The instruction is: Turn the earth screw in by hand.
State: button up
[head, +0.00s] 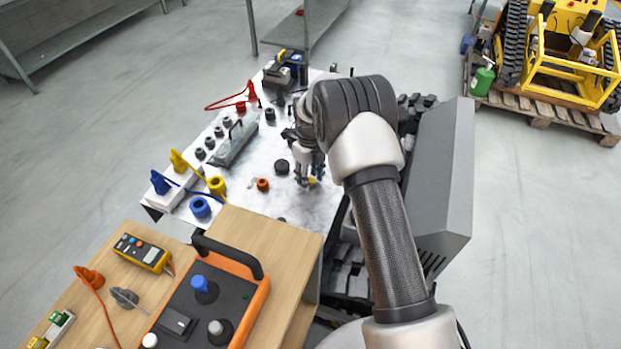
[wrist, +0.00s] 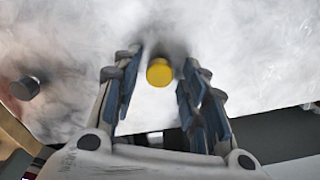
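A small round yellow knob (wrist: 159,72), which looks like the earth screw's head, stands out from a pale metal plate (wrist: 70,110) in the wrist view. My gripper (wrist: 160,78) is open, with one finger on each side of the knob and a visible gap to both. I cannot tell how deep the knob sits between the fingertips. In the head view my gripper (head: 308,178) points down over the light panel (head: 305,203), with a little yellow showing beside it. The screw's thread is hidden.
A dark knob (wrist: 25,88) lies left of the fingers. On the panel are an orange-ringed socket (head: 262,184), a black round knob (head: 281,167) and a grey handled block (head: 236,142). A wooden bench with an orange-black tester (head: 258,290) is nearby. A tracked yellow machine (head: 575,75) stands on a pallet.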

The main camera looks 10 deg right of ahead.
dwell(0.3)
jog(key=n, duration=0.7)
jog(key=shift+n, duration=0.3)
jog(key=n, duration=2.1)
jog(key=shift+n, duration=0.3)
jog(key=shift+f, duration=0.1)
jog(key=shift+c, duration=0.2)
